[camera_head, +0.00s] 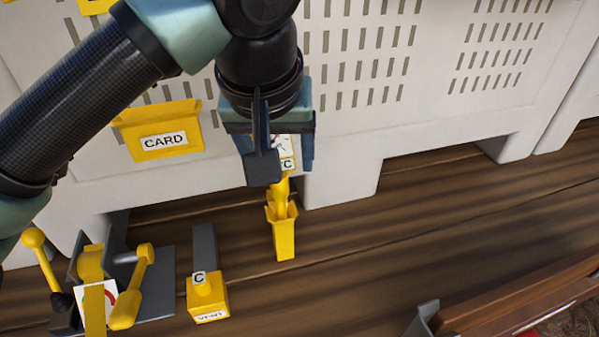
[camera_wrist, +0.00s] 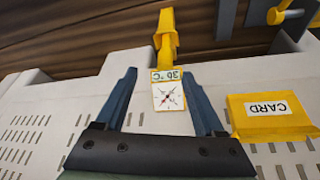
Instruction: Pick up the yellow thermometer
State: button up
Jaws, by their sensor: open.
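The yellow thermometer (camera_head: 281,190) has a white plate with a dial and a °C label. In the head view its lower yellow part goes down into a yellow holder (camera_head: 285,241), and my gripper hides part of its plate. In the wrist view the thermometer's dial plate (camera_wrist: 168,97) lies between the two blue fingers, nearer the right one, with its label reading upside down. My gripper (camera_head: 285,166) is open around the plate; in the wrist view the gripper (camera_wrist: 159,74) shows gaps on both sides of it.
A white slotted crate (camera_head: 430,110) stands close behind, bearing a yellow CARD box (camera_head: 162,138). Left of the holder is a yellow block marked C (camera_head: 208,300). Further left are yellow levers (camera_head: 132,290). A brown rail (camera_head: 520,293) lies at lower right. Wooden floor between is clear.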

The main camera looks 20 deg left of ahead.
aim_at(278, 188)
jog(key=x, duration=0.2)
jog(key=p+x, duration=0.1)
jog(key=x, duration=0.1)
jog(key=a+x, duration=0.1)
jog(key=x, duration=0.2)
jog(key=shift+s+f+p, duration=0.1)
jog(key=shift+s+p, duration=0.05)
jog(key=shift+p, duration=0.2)
jog(key=shift+p+x, duration=0.7)
jog(key=shift+x, duration=2.1)
jog(key=shift+c, duration=0.2)
grip_shut()
